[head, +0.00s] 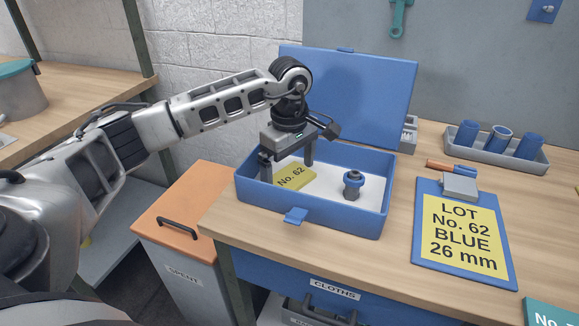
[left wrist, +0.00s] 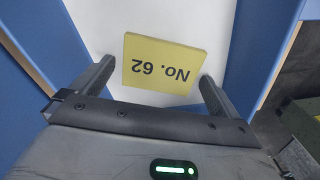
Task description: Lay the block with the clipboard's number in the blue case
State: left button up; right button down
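The yellow block marked "No. 62" (head: 294,178) lies on the white floor of the open blue case (head: 318,212), in its left part. In the left wrist view the block (left wrist: 163,64) shows its number upside down. My left gripper (head: 288,166) is over the case, pointing down, its fingers spread. In the left wrist view its fingers (left wrist: 158,76) stand on either side of the block with gaps, holding nothing. The clipboard (head: 464,236) right of the case reads "LOT No. 62 BLUE 26 mm". My right gripper is not in view.
The case lid (head: 350,95) is raised behind. A grey tray (head: 495,150) with blue cups is at the back right. A teal block (head: 548,314) is partly cut off at the bottom right.

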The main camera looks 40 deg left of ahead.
aim_at(289, 175)
pick_arm(q)
notch_tip(289, 175, up, 12)
jog(key=shift+r, duration=0.2)
jog(key=shift+f, duration=0.1)
dwell(0.7)
